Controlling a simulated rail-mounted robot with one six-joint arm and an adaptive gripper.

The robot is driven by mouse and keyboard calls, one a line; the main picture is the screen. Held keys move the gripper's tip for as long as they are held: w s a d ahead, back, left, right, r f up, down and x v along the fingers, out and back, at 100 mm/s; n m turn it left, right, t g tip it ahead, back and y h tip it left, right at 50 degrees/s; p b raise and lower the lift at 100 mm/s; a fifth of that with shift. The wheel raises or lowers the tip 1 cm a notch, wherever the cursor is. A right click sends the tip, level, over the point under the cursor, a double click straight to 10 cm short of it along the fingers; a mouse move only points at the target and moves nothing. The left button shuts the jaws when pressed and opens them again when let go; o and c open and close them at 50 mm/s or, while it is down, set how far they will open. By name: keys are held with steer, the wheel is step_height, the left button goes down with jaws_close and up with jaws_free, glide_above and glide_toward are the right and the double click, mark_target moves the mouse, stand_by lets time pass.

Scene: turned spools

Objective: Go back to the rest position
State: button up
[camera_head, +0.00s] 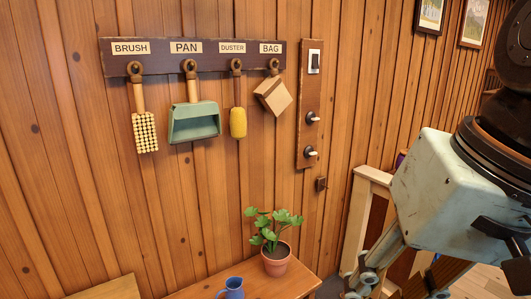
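My arm comes in from the right edge, with a dark round joint above a worn pale housing. What looks like my gripper (378,264) shows as grey jointed metal parts below the housing, cut off by the bottom edge. Its fingertips are not clearly visible, so I cannot tell whether it is open or holds anything. On the wall rack (210,60), the brush (144,130), green pan (195,122), yellow duster (238,122) and tan bag (273,96) hang from pegs under their labels. My arm is apart from them, to the right.
A potted plant (276,262) and a blue mug (234,288) stand on a wooden table (195,290) at the bottom middle. A switch panel (310,105) is on the wall. A pale wooden frame (358,215) stands behind my arm. Pictures (431,15) hang at upper right.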

steer(key=s+d+f+n+t+h, duration=0.1)
steer(key=s+d+h, duration=0.1)
steer(key=d, duration=0.4)
steer(key=shift+s+f+n+b, duration=0.15)
steer(key=shift+s+n+b, duration=0.2)
steer(key=shift+s, duration=0.2)
steer(key=shift+a, duration=0.1)
stand_by(1.8)
